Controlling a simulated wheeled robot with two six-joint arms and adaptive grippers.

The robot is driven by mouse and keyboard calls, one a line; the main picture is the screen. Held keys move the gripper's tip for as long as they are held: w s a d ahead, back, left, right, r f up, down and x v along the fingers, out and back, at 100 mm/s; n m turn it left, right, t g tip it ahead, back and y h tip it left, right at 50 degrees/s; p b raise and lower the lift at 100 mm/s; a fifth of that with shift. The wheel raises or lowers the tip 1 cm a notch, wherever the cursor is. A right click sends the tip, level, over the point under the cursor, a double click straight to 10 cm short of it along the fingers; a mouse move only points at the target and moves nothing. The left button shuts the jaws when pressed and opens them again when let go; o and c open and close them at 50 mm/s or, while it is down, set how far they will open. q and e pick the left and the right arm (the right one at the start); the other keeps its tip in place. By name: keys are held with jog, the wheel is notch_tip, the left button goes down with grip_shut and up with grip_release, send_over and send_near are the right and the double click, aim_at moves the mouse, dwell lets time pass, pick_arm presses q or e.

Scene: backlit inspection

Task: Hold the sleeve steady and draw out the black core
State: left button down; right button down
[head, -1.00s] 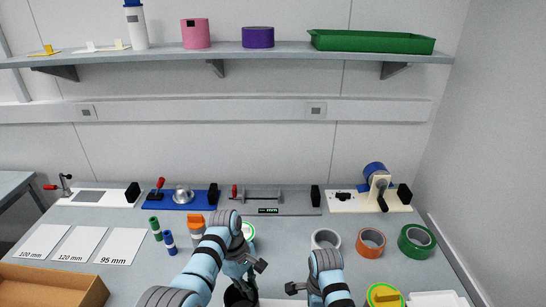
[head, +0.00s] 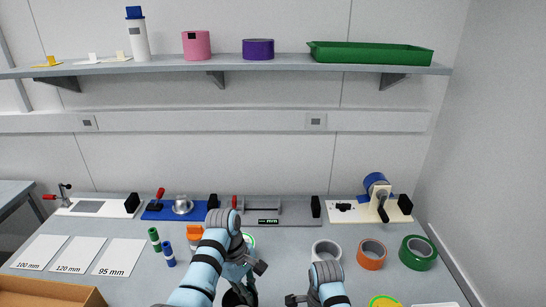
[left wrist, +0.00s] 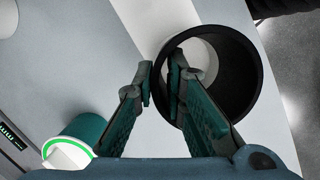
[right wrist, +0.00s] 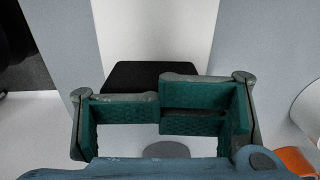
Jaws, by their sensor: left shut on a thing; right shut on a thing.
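A hollow black tube (left wrist: 240,75) shows as an open ring in the left wrist view. Its dark side shows low in the head view (head: 238,297). My left gripper (left wrist: 163,82) is shut on its wall, one finger inside the ring and one outside. The left gripper also shows in the head view (head: 248,279). My right gripper (right wrist: 161,112) is closed at a flat-topped black piece (right wrist: 150,75), which shows just past its fingertips; the contact is hidden by the green pads. I cannot tell sleeve from core with certainty.
A green-rimmed tub (left wrist: 75,145) stands near the left gripper. Tape rolls, including an orange one (head: 371,254) and a green one (head: 418,252), lie to the right. Several fixtures line the back edge. A cardboard box (head: 50,292) is at front left.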

jog(key=shift+s+f, duration=0.2)
jog(key=shift+f, duration=0.05)
